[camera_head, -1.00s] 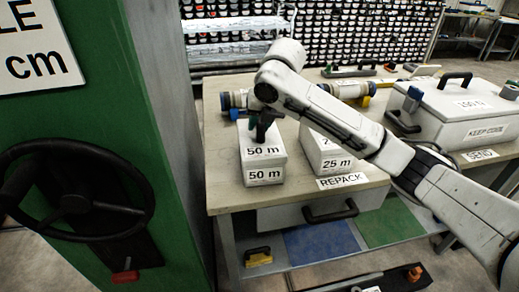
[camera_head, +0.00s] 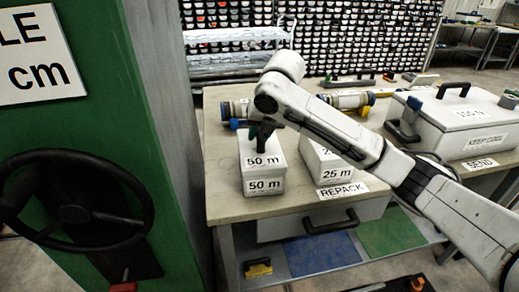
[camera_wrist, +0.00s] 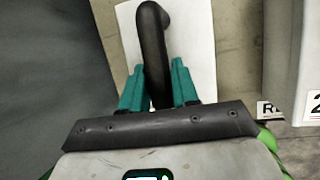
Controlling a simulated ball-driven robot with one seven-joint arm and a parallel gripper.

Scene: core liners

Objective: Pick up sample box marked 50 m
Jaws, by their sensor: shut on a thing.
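The sample box marked 50 m (camera_head: 264,172) is a white box at the left front of the bench in the head view. Its lid and front both read 50 m. My gripper (camera_head: 261,138) comes down on it from above. In the wrist view, the teal fingers of my gripper (camera_wrist: 158,85) are shut on the black handle (camera_wrist: 153,35) of the box, one on each side. White lid (camera_wrist: 190,40) shows behind the handle. From these frames I cannot tell whether the box is touching the bench.
A white box marked 25 m (camera_head: 327,165) stands close on the right, partly behind my arm. A large white cooler (camera_head: 460,118) stands at the bench's right. Core tubes (camera_head: 345,98) lie behind. A green cabinet with a black wheel (camera_head: 75,200) rises left of the bench (camera_head: 225,200).

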